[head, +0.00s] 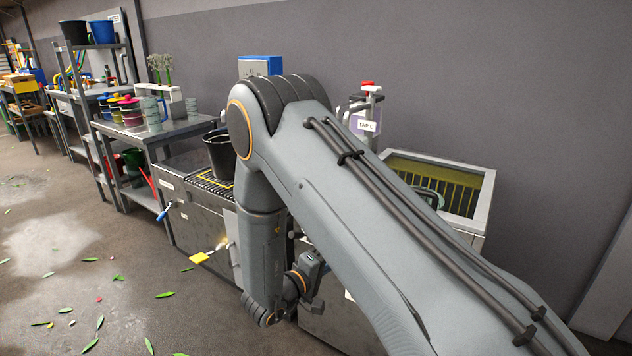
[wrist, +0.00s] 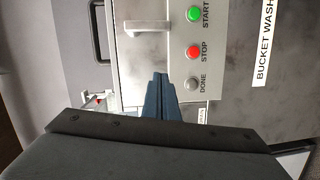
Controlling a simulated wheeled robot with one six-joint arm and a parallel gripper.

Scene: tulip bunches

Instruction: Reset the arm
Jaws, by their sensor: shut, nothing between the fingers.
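My arm (head: 340,185) fills the middle and right of the head view, bent at the elbow with its forearm hanging down. My gripper's fingers cannot be made out there. In the wrist view my gripper (wrist: 161,77) is shut and empty, its fingertips together. It is in front of a grey metal panel with a green START button (wrist: 194,14), a red STOP button (wrist: 194,53) and a grey DONE button (wrist: 193,84). The fingers appear beside the buttons; I cannot tell whether they touch the panel.
A black bucket (head: 219,153) stands on a roller top left of my arm. An open basin (head: 487,195) stands to the right, near a TAP C sign (head: 367,125). A metal bench (head: 180,131) holds coloured spools. Leaves (head: 165,295) litter the otherwise open floor at left.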

